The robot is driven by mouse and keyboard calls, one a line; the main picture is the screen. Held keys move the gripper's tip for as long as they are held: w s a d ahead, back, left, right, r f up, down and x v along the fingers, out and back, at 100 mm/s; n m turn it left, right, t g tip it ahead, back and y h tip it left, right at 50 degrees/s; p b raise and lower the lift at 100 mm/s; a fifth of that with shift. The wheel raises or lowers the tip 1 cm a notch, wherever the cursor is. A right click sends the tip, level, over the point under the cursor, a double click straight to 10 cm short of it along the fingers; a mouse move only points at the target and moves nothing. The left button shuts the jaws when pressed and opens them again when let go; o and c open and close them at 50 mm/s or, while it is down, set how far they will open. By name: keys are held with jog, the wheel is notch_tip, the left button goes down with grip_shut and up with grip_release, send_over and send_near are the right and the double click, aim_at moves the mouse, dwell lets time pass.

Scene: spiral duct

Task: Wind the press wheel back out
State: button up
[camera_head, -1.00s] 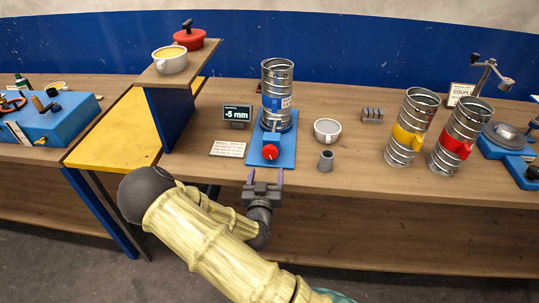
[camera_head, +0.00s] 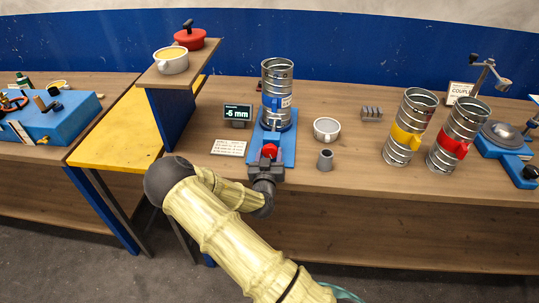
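The press stands on a blue base (camera_head: 287,156) near the front edge of the bench. A metal spiral duct (camera_head: 277,76) with a blue band stands upright in it. The red press wheel (camera_head: 270,151) is at the front of the base, partly hidden by my gripper. My gripper (camera_head: 268,158) is right at the wheel, reaching in from the front edge. Its fingertips are too small and too hidden to tell whether they are closed on the wheel. The small display (camera_head: 237,113) left of the press reads -6 mm.
A white cup (camera_head: 327,129) and a grey cylinder (camera_head: 325,160) stand close right of the press. A white card (camera_head: 229,147) lies left of it. Ducts with a yellow band (camera_head: 402,138) and a red band (camera_head: 452,147) stand further right. A raised shelf (camera_head: 179,67) holds a pot and a cup.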

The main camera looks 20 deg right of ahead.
jog(key=c, duration=0.5)
jog(key=shift+o, duration=0.2)
jog(key=shift+f+n+b, duration=0.1)
jog(key=shift+n+b, duration=0.55)
jog(key=shift+n, duration=1.65)
jog(key=o, duration=1)
